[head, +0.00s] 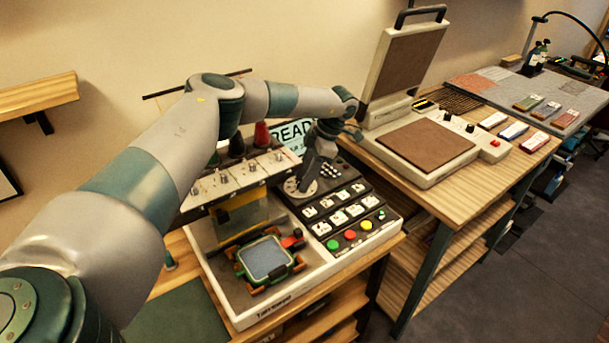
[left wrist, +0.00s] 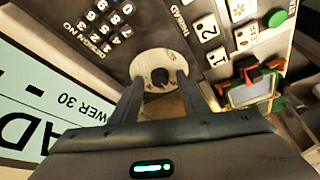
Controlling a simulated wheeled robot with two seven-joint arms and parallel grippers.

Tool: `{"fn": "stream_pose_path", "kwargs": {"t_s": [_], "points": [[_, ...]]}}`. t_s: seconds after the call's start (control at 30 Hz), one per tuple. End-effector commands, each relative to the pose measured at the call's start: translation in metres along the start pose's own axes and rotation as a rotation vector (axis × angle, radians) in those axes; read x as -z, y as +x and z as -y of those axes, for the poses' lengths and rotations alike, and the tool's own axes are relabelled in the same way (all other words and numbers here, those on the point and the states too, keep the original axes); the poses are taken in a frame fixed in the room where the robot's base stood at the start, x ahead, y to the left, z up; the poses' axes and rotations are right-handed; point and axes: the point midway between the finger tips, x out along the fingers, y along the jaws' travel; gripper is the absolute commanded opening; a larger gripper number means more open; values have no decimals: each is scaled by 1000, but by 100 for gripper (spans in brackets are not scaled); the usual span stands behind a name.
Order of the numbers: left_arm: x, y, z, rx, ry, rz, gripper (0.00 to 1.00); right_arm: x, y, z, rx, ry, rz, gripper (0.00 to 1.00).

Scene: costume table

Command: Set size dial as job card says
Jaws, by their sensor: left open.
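The size dial is a pale round disc (head: 298,189) on the embroidery machine's black control panel. In the left wrist view the disc (left wrist: 147,62) has a dark centre knob (left wrist: 160,76). My left gripper (head: 310,178) reaches down over the dial. In the left wrist view its two open fingers (left wrist: 160,92) point at the knob, one on each side; I cannot tell whether they touch it. The dial's marks are too small to read. No card is clearly recognisable as the job card.
The panel carries a black keypad (left wrist: 105,18), white picture keys (head: 340,217) and coloured round buttons (head: 350,234). A hooped frame (head: 266,259) sits left of it under the needle head (head: 235,178). A heat press (head: 425,146) stands on the table to the right.

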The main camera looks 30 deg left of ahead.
Motion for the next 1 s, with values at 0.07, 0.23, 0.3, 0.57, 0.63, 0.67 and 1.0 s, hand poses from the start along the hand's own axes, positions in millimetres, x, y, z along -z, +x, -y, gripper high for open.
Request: {"fn": "stream_pose_path", "kwargs": {"t_s": [0.07,0.23,0.3,0.57,0.63,0.67,1.0], "points": [[0,0,0,0,0,0,41,0,0,0,0,0,0,0],[0,0,0,0,0,0,5,0,0,0,0,0,0,0],[0,0,0,0,0,0,0,0,0,0,0,0,-1,0],[0,0,0,-8,18,0,0,0,0,0,0,0,-2,0],[0,0,0,-15,34,0,0,1,0,0,0,0,-2,0],[0,0,0,-19,43,0,0,1,0,0,0,0,-2,0],[0,0,3,-93,225,2,0,0,3,0,0,0,-2,0]]}}
